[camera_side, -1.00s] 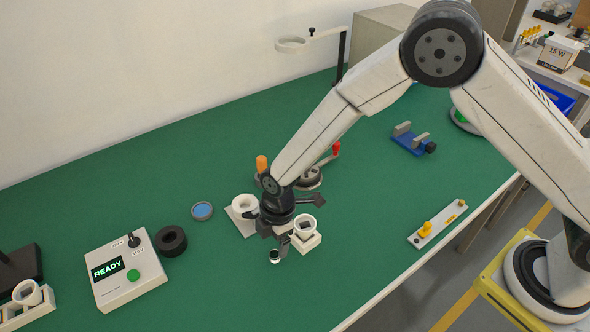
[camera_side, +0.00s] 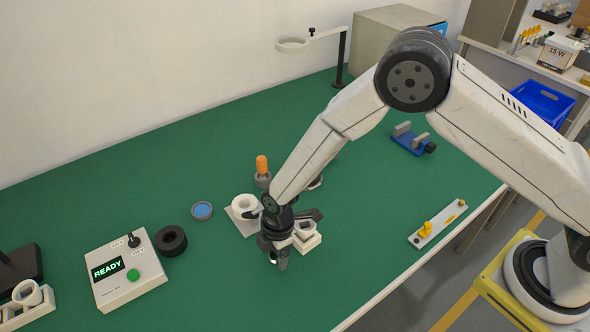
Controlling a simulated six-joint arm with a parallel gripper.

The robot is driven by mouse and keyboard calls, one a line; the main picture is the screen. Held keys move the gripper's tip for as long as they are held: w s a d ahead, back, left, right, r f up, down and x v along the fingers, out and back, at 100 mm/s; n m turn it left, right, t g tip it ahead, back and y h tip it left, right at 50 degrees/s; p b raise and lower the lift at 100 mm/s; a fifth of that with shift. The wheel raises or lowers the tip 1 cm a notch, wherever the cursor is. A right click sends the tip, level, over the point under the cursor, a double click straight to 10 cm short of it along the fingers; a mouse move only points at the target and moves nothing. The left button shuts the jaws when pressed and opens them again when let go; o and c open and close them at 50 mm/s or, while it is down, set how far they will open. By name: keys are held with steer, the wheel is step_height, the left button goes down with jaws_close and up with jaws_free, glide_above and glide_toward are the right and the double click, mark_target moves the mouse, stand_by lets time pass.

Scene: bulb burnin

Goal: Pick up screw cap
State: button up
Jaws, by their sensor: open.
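My gripper (camera_side: 277,262) points down near the middle of the green bench and is open. A small dark-and-white piece (camera_side: 272,261), likely the screw cap, shows at the fingertips. The fingers hide most of it, and I cannot tell whether they touch it. A white socket block (camera_side: 307,244) with a round cup stands just to the right, partly behind my gripper. A white ring-shaped holder (camera_side: 244,207) on a square plate stands behind and to the left.
A control box (camera_side: 128,270) reading READY, a black ring (camera_side: 171,241) and a blue-topped disc (camera_side: 202,211) lie to the left. An orange-topped piece (camera_side: 262,170) stands behind my gripper. A blue clamp (camera_side: 412,139) and a grey bar (camera_side: 437,224) lie right. The bench in front is clear.

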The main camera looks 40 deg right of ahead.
jaws_close()
steer(key=shift+r, duration=0.1)
stand_by(0.3)
steer(key=shift+r, duration=0.75)
steer(key=s+d+r, duration=0.6)
steer(key=s+r, duration=0.5)
steer(key=s, duration=0.1)
steer(key=shift+s+r, duration=0.15)
steer(key=shift+s, duration=0.15)
